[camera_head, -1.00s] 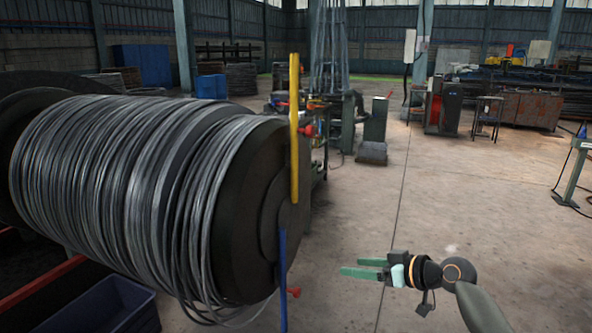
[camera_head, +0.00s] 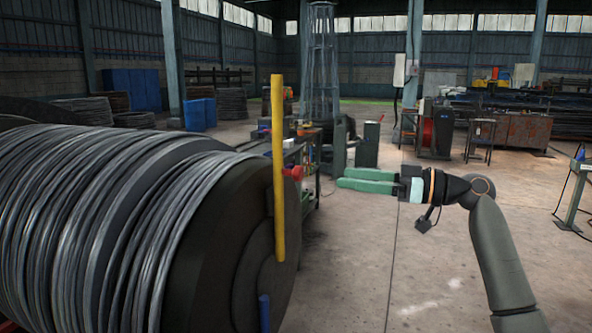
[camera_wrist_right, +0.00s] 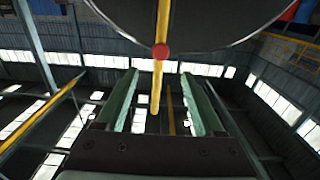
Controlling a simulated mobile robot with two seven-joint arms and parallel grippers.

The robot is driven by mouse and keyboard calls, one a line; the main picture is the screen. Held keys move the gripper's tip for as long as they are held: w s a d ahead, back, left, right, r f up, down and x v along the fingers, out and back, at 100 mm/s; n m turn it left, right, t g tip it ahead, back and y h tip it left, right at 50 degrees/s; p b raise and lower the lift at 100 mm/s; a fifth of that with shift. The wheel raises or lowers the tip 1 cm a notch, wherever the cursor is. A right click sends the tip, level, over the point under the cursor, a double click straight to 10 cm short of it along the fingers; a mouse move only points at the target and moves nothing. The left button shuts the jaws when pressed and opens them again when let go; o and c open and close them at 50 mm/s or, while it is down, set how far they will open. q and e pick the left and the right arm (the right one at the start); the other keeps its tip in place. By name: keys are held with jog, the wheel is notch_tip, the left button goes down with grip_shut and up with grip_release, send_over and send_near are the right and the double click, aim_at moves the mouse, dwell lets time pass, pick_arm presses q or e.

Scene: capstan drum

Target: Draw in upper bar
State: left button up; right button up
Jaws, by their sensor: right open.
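The yellow upper bar (camera_head: 278,165) stands upright on the end face of the wire-wound drum (camera_head: 215,245). A red knob (camera_head: 293,172) sticks out to its right. My right gripper (camera_head: 341,178), with green fingers, is open and empty to the right of the knob and at about its height, apart from it. In the right wrist view, the yellow bar (camera_wrist_right: 161,22) and red knob (camera_wrist_right: 161,51) appear ahead, roughly centred between the fingertips (camera_wrist_right: 160,73). My left gripper is not in view.
A blue bar (camera_head: 264,312) shows below the yellow bar at the drum's end. A workbench (camera_head: 300,150) stands behind the drum. Clear concrete floor (camera_head: 370,270) lies to the right of the drum.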

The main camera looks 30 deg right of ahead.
aim_at(302, 172)
jog(key=p+x, duration=0.3)
jog(key=x, duration=0.7)
jog(key=shift+w+a+r+p, duration=0.1)
jog(key=shift+w+a+p, duration=0.15)
jog(key=shift+p, duration=0.05)
jog(key=shift+w+a, duration=0.35)
jog(key=shift+w, duration=0.05)
grip_shut()
dwell(0.6)
